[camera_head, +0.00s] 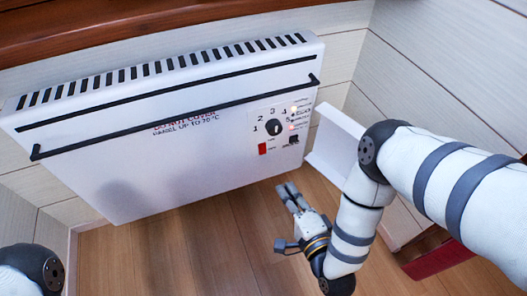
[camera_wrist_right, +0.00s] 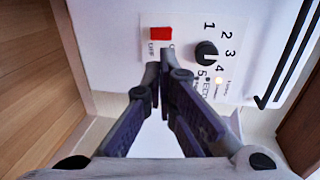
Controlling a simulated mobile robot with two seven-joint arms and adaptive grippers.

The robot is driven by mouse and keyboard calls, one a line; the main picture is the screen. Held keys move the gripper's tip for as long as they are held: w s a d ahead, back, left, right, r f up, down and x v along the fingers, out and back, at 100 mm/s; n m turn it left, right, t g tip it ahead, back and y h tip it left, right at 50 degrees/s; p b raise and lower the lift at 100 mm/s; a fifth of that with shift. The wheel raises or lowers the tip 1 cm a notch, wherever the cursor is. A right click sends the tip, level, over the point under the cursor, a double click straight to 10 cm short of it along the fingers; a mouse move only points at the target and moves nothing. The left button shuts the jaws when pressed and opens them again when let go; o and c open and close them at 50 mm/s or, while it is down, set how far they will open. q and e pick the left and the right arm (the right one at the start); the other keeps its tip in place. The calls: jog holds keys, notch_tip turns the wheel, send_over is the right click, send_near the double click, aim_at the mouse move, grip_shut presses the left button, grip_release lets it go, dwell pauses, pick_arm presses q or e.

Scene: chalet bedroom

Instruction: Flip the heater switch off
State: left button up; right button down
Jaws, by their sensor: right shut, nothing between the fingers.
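The white heater (camera_head: 150,130) hangs on the wall, with a control panel at its lower right. The red switch (camera_head: 263,148) sits on that panel below a black dial (camera_head: 274,128). In the right wrist view the red switch (camera_wrist_right: 161,34) is just beyond the fingertips, with the dial (camera_wrist_right: 206,54) to its right. My right gripper (camera_head: 288,190) is shut and empty, below and in front of the panel in the head view. In the wrist view its fingertips (camera_wrist_right: 160,68) meet near the switch; whether they touch the panel I cannot tell. My left gripper is out of view.
A black rail (camera_head: 175,117) runs across the heater's front. Small lights (camera_head: 294,110) glow beside the dial. A white panel (camera_head: 338,140) stands right of the heater, near my right arm. The wooden floor (camera_head: 190,250) below is clear. A red object (camera_head: 440,261) lies at lower right.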

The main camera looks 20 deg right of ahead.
aim_at(263, 151)
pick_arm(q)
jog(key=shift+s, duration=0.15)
pick_arm(e)
jog(key=shift+s, duration=0.1)
jog(key=w+f+b, duration=0.1)
jog(key=w, duration=0.3)
jog(key=w+b, duration=0.2)
jog(key=w, duration=0.2)
jog(key=w+f+b, duration=0.1)
jog(key=w, duration=0.4)
jog(key=shift+a+f+b, duration=0.2)
jog(key=shift+f+b, duration=0.15)
jog(key=shift+b, duration=0.05)
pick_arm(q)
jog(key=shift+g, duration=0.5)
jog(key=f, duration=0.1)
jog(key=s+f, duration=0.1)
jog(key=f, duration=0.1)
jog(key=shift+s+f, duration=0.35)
pick_arm(e)
jog(key=shift+w+r, duration=0.1)
jog(key=shift+w, duration=0.3)
